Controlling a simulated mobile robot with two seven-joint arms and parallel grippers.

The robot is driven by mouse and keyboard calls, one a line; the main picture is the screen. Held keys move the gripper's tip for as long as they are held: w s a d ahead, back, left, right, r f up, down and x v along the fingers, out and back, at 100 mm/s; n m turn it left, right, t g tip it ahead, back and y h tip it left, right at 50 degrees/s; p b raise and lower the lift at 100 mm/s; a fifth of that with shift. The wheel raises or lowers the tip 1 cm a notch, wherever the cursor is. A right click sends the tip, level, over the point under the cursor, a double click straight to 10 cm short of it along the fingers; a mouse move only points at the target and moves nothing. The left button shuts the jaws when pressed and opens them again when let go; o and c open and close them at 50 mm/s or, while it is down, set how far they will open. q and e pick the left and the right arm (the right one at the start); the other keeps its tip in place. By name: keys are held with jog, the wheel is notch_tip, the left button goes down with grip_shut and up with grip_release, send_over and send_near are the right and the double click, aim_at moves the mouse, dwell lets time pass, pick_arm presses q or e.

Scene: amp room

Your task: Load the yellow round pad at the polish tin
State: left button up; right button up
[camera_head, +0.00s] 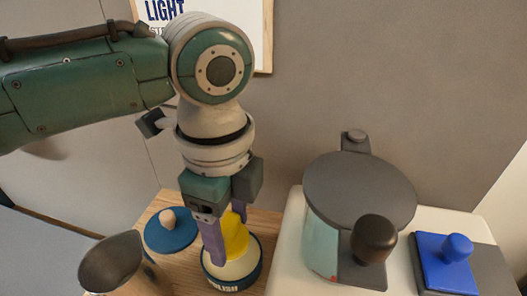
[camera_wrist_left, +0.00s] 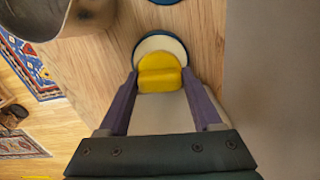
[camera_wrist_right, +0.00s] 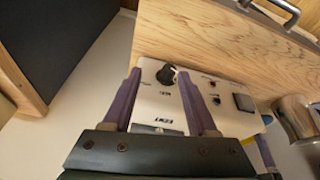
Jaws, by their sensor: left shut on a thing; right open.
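My left gripper (camera_head: 225,238) points down, shut on the yellow round pad (camera_head: 237,234). The pad also shows between the two purple fingers in the left wrist view (camera_wrist_left: 160,72). The polish tin (camera_head: 246,277) is a low, round, dark blue tin with pale contents, directly below the pad. In the left wrist view the pad overlaps the tin's pale top (camera_wrist_left: 158,43); I cannot tell whether they touch. The tin's blue lid with a wooden knob (camera_head: 171,236) lies behind it to the left. My right gripper (camera_wrist_right: 161,100) is open and empty in the right wrist view.
A metal jug (camera_head: 112,262) stands left of the tin. To the right, a pale surface bears a large grey round-topped object (camera_head: 358,185) with a black knob and a blue block (camera_head: 446,267). In the right wrist view, a cream control panel (camera_wrist_right: 218,105) faces my right gripper.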

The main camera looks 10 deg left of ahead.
aim_at(228, 225)
pick_arm(q)
jog(key=shift+r+p, duration=2.35)
jog(key=shift+f, duration=0.1)
